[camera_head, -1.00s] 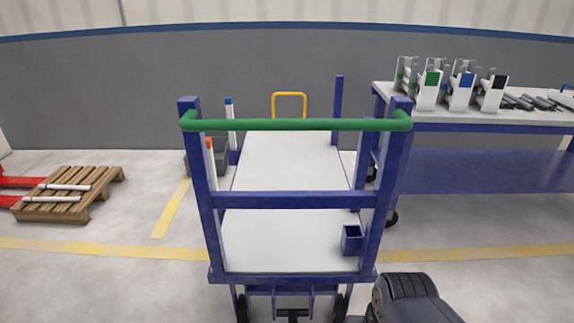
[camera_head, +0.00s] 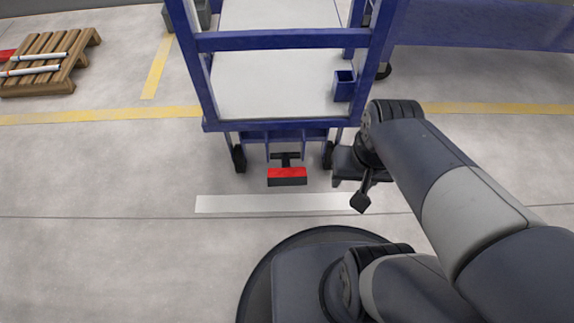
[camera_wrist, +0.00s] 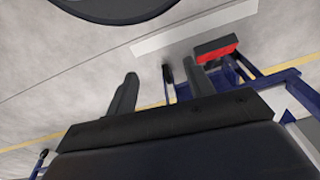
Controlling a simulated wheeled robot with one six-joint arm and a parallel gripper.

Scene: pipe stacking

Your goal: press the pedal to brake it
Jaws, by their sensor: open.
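The pedal (camera_head: 287,175) is a red-topped block with a dark front edge, low at the near end of the blue cart (camera_head: 268,125), between its wheels. My gripper (camera_head: 352,192) is right of the pedal in the head view, apart from it. In the wrist view the pedal (camera_wrist: 216,47) shows at the upper right, beyond the right finger. My gripper (camera_wrist: 158,88) has its two dark fingers spread, with nothing between them. The near part of the pedal's linkage is partly hidden in the wrist view.
A white floor strip (camera_head: 270,203) lies in front of the cart. The cart's wheels (camera_head: 239,158) flank the pedal. A blue workbench (camera_head: 480,30) stands at the right. A wooden pallet (camera_head: 50,70) with pipes is at the far left.

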